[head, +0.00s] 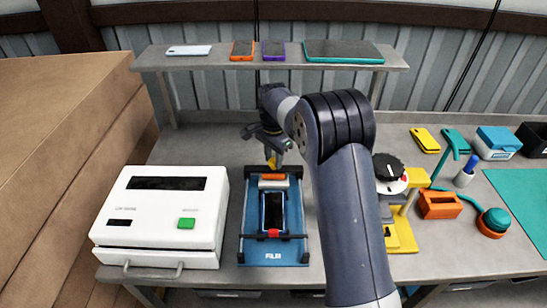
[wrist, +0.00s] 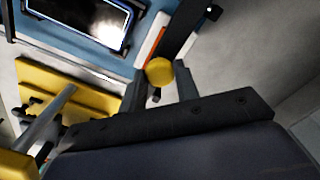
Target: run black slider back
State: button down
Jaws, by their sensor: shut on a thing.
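The blue film device (head: 255,245) lies on the bench with a dark phone (head: 273,211) in its middle. The black slider (head: 291,170) is a bar across the device's back end, just behind an orange roller (head: 272,177). It also shows in the wrist view (wrist: 192,28). A yellow knob (wrist: 159,71) stands at the slider and sits between my fingers. My gripper (head: 272,152) is at the back end of the device, shut on that knob. In the wrist view my gripper (wrist: 160,85) has one finger on each side of it. The fingertips are partly hidden.
A white box machine (head: 165,212) with a green button stands close at the left. A yellow stand with a black dial (head: 388,167) is at the right, behind my arm. A shelf (head: 220,64) with phones and a tablet runs above the back. Bare bench lies behind the device.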

aim_at(274, 159)
jog(key=shift+w+r, duration=0.15)
jog(key=shift+w, duration=0.05)
jog(key=c, duration=1.1)
grip_release()
jog(key=shift+o, duration=0.2)
notch_tip(274, 159, up, 11)
jog(key=b, duration=0.1)
jog(key=shift+f, duration=0.25)
notch_tip(274, 159, down, 11)
jog(key=shift+r+p, duration=0.2)
jog(key=shift+p, duration=0.4)
jog(key=shift+s+f+b, duration=0.2)
jog(key=shift+s+b, duration=0.1)
jog(key=shift+b, duration=0.05)
jog(key=shift+s+r, duration=0.1)
jog(key=shift+s, duration=0.55)
